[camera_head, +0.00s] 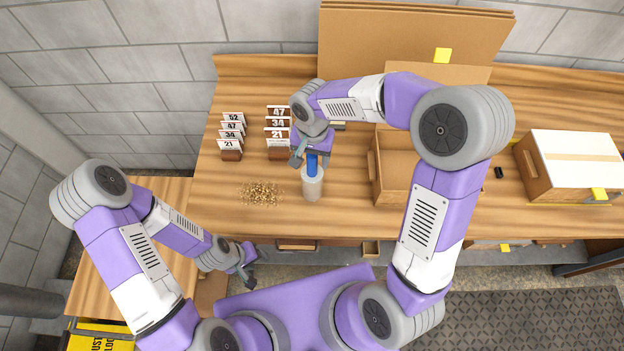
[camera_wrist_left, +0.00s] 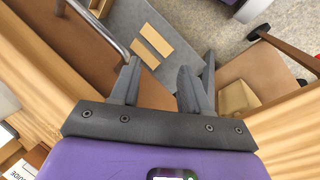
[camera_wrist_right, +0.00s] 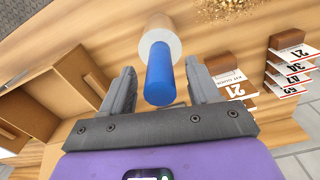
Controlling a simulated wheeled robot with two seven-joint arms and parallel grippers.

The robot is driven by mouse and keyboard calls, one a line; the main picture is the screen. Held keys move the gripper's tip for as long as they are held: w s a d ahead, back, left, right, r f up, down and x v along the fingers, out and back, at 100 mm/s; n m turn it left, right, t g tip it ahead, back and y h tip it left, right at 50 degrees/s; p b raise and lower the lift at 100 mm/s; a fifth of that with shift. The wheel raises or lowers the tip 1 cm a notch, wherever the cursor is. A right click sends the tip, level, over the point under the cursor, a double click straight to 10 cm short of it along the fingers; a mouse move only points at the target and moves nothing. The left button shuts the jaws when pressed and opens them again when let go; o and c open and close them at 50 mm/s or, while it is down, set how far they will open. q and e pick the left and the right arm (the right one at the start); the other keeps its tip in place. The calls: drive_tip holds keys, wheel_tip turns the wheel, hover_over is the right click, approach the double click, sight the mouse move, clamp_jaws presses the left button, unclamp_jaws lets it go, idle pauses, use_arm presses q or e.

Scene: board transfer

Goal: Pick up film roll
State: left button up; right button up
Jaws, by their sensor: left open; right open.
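The film roll (camera_head: 312,187) stands on the wooden table, a pale whitish cylinder with a blue core or handle (camera_head: 312,165) pointing up. In the right wrist view the film roll (camera_wrist_right: 160,45) shows with its blue end (camera_wrist_right: 159,82) between the fingers. My right gripper (camera_head: 304,160) is open around or just above the blue end; I cannot tell whether a finger touches it. In the right wrist view my right gripper (camera_wrist_right: 160,92) shows gaps on both sides of the blue part. My left gripper (camera_head: 250,278) is open and empty, low in front of the table edge, away from the film roll.
Loose golden bits (camera_head: 262,193) lie left of the roll. Numbered card holders (camera_head: 231,145) stand behind them. An open cardboard box (camera_head: 394,165) stands to the right, a closed white-topped box (camera_head: 575,165) farther right. Large cardboard sheets (camera_head: 400,40) lean against the wall.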

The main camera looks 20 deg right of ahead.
sight(312, 175)
drive_tip(key=shift+s+f, duration=0.1)
drive_tip(key=shift+f, duration=1.45)
drive_tip(key=shift+c, duration=0.4)
drive_tip(key=shift+a, duration=0.1)
clamp_jaws()
